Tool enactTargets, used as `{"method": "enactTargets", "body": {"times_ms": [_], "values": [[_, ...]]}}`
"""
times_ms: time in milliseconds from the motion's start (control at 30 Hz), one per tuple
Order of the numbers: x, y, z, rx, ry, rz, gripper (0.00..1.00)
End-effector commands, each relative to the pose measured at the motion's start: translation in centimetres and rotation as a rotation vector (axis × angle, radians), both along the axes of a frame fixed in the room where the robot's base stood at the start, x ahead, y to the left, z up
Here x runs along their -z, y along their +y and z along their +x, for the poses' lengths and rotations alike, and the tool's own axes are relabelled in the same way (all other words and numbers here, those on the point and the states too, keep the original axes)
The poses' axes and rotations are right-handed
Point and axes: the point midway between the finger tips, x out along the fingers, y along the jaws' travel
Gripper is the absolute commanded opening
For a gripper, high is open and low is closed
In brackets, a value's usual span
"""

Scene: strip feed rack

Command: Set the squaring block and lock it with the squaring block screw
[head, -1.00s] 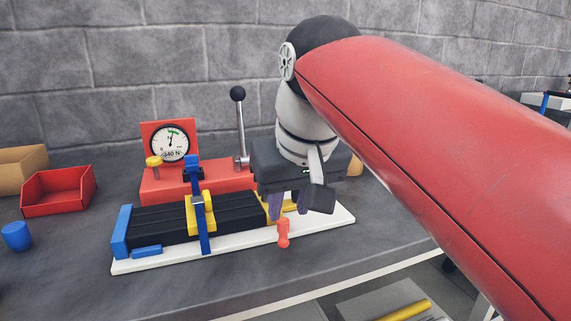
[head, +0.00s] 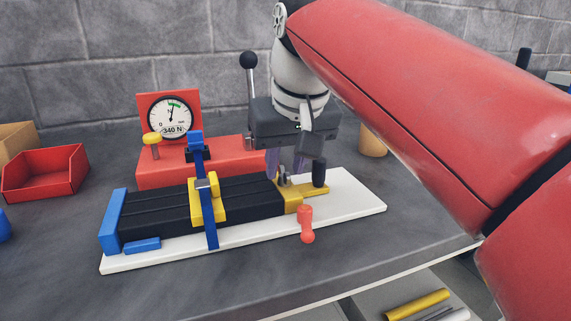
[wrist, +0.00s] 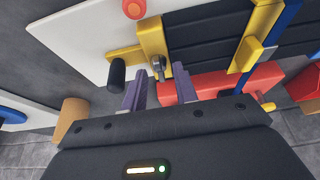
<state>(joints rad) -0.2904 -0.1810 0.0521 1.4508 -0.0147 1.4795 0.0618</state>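The squaring block, as I take it, is the yellow L-shaped piece (head: 293,205) at the right end of the black strips; it also shows in the wrist view (wrist: 152,37). A small metal screw-like part (wrist: 157,66) stands beside it. A black upright knob (head: 319,174) stands on its yellow arm and shows in the wrist view (wrist: 117,74). I cannot tell which of these two is the squaring block screw. My gripper (head: 286,165) is open above the block. In the wrist view its purple fingers (wrist: 160,68) are spread either side of the metal part, with nothing visibly held.
A blue clamp (head: 208,215) crosses the black strips. A red handle (head: 306,224) sits at the front of the white base (head: 350,203). Behind are a gauge (head: 171,117) and a black-balled lever (head: 249,90). A tan cylinder (head: 372,140) stands behind right.

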Motion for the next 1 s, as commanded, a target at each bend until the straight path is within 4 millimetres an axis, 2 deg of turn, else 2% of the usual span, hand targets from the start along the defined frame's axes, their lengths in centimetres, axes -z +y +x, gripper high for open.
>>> {"method": "enactTargets", "body": {"times_ms": [233, 467, 767, 1000], "values": [[0.08, 0.01, 0.06, 0.000, 0.000, 0.000, 0.29], [0.08, 0.00, 0.04, 0.000, 0.000, 0.000, 0.00], [0.04, -0.03, 0.05, -0.009, 0.000, -0.001, 0.00], [-0.04, -0.14, 0.08, -0.093, 0.001, 0.000, 0.00]]}}
